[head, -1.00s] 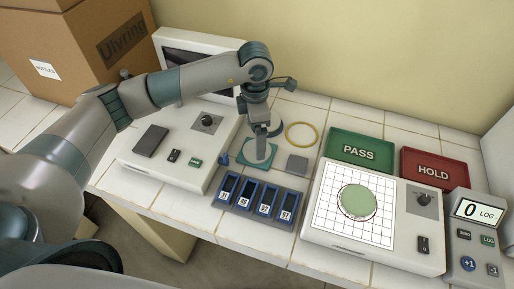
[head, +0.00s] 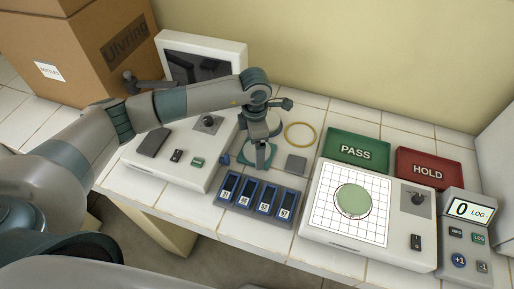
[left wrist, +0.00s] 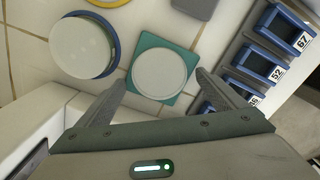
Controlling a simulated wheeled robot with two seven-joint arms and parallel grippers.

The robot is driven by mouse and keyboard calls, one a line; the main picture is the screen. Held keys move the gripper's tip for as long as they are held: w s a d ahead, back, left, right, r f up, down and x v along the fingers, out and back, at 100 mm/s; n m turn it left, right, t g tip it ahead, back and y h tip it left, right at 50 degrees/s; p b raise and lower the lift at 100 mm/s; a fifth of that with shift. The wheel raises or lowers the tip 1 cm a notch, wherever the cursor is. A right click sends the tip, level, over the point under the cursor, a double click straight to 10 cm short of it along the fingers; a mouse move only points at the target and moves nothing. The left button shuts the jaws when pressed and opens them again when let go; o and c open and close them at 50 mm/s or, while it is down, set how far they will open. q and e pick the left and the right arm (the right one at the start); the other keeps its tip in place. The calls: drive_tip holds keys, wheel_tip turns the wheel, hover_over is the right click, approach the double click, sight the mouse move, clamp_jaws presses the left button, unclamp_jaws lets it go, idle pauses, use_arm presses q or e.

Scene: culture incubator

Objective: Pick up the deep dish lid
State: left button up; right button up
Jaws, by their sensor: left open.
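A pale round disc (left wrist: 160,73), which looks like a lid, lies flat on a teal square mat (left wrist: 148,38). My left gripper (head: 261,157) is open over the mat, pointing down, and hides most of the disc in the head view. In the left wrist view its fingers (left wrist: 158,95) lie to either side of the disc's near part, with nothing between them. My right gripper is not in view.
A rack of blue-framed slots (head: 257,203) stands in front of the mat. A grey pad (head: 296,164) and a yellow ring (head: 300,135) lie to the right. A white device (head: 150,173) is at left, a gridded platform (head: 325,215) with a green disc at right.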

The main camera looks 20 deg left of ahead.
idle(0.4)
use_arm(q)
drive_tip(key=c, duration=1.2)
drive_tip(key=shift+r, duration=0.15)
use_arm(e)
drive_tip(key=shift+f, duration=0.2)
